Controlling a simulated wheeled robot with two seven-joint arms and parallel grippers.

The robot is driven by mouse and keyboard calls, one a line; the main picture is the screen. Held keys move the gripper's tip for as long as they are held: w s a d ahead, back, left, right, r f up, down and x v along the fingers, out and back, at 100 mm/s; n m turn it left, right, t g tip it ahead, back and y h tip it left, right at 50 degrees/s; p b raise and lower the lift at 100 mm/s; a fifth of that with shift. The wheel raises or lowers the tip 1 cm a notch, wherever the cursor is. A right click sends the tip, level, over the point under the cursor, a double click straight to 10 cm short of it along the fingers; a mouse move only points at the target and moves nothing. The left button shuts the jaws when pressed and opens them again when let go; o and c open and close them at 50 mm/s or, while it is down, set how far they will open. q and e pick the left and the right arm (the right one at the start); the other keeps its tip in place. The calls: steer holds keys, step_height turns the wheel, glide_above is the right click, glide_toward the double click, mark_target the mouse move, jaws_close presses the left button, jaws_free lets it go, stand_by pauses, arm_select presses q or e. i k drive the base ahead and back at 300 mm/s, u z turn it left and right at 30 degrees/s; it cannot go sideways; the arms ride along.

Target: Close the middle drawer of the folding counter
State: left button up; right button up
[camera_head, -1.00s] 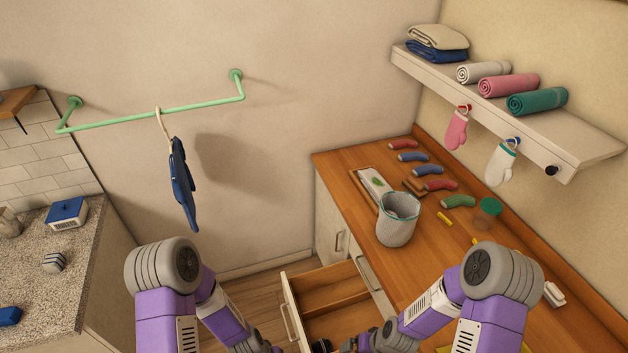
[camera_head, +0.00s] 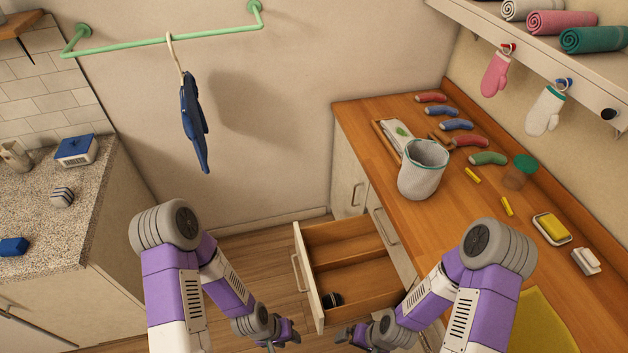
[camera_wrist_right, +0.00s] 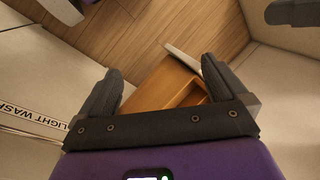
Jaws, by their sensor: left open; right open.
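The open wooden drawer (camera_head: 375,298) juts out from the front of the folding counter (camera_head: 352,125). Its pale front panel (camera_head: 308,280) with a bar handle (camera_head: 294,272) faces left. My left gripper (camera_head: 284,338) is open, in front of and below the drawer's front panel, apart from it. My right gripper (camera_head: 345,336) is open near the drawer's near side; I cannot tell if it touches. In the right wrist view the drawer (camera_wrist_right: 165,85) shows beyond and between the spread fingers, with nothing held between them.
A dark striped roll (camera_head: 331,300) lies in the drawer. A grey basket (camera_head: 423,170), several rolled socks and a soap dish (camera_head: 551,228) stand on the counter top. A stone-topped counter (camera_head: 60,220) is at left. Floor (camera_head: 240,260) between the counters is clear.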

mark_target(349, 258)
steer(key=k, duration=0.5)
steer(key=u, duration=1.3)
steer(key=i, duration=0.9)
steer(key=z, duration=3.6)
steer(key=k, duration=0.7)
steer(key=u, duration=0.7)
steer(key=i, duration=0.5)
